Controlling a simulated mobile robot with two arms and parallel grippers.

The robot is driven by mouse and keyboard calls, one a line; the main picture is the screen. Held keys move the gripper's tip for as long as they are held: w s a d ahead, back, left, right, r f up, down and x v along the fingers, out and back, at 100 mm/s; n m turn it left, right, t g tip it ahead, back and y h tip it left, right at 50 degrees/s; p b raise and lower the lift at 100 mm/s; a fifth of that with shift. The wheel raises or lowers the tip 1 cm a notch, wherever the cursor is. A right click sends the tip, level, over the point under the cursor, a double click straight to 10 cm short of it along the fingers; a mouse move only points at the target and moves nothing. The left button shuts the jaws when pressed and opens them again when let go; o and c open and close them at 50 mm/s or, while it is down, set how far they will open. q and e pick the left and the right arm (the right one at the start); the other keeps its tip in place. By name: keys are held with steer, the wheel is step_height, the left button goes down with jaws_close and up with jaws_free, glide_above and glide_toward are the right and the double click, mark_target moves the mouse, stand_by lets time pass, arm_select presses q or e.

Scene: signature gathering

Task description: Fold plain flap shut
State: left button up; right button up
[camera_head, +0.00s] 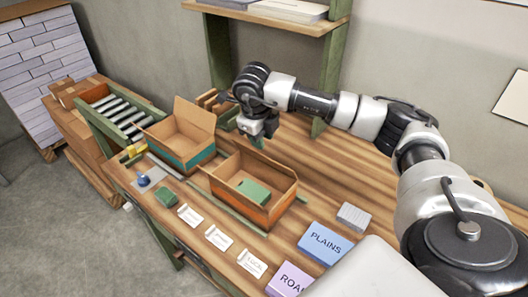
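An open cardboard box with an orange band (268,216) stands on the wooden workbench, a green block (254,191) lying inside it. To its left is a second open box with a teal band (200,157). A plain brown flap (194,116) stands up at the back of the teal-banded box. My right gripper (258,138) points down behind the boxes, to the right of that flap and apart from it. Its fingers are small and dark, so I cannot tell whether they are open. My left gripper is not in view.
A roller conveyor (118,112) stands at the left. Several white cards (219,238), a green pad (166,197), a blue PLAINS block (325,243), a purple block (289,280) and a grey stack (352,216) lie along the bench (335,170). A shelf (290,21) hangs above the back.

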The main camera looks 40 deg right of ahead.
mark_target(264, 159)
steer(key=shift+a+r, duration=0.15)
steer(key=shift+r, duration=0.6)
steer(key=shift+a+r, duration=0.15)
steer(key=shift+r, duration=0.6)
steer(key=c, duration=0.4)
steer(key=shift+m, duration=0.8)
jaws_close()
steer(key=shift+d+r+m+y, duration=0.2)
steer(key=shift+m+y, duration=0.3)
steer(key=shift+m, duration=0.5)
steer(key=shift+s+a+f+m+g+y+p, duration=0.25)
steer(key=shift+a+f+m+y+p, duration=0.4)
steer(key=shift+f+m, duration=1.45)
steer(key=shift+s+a+f+m+g+y+p, duration=0.15)
steer(key=shift+f+m+g+y+p, duration=0.25)
steer(key=shift+f+m+y, duration=1.6)
steer(key=shift+s+a+f+m+g+h+p, duration=0.2)
steer(key=shift+a+f+m+p, duration=0.35)
steer(key=shift+f+m, duration=1.7)
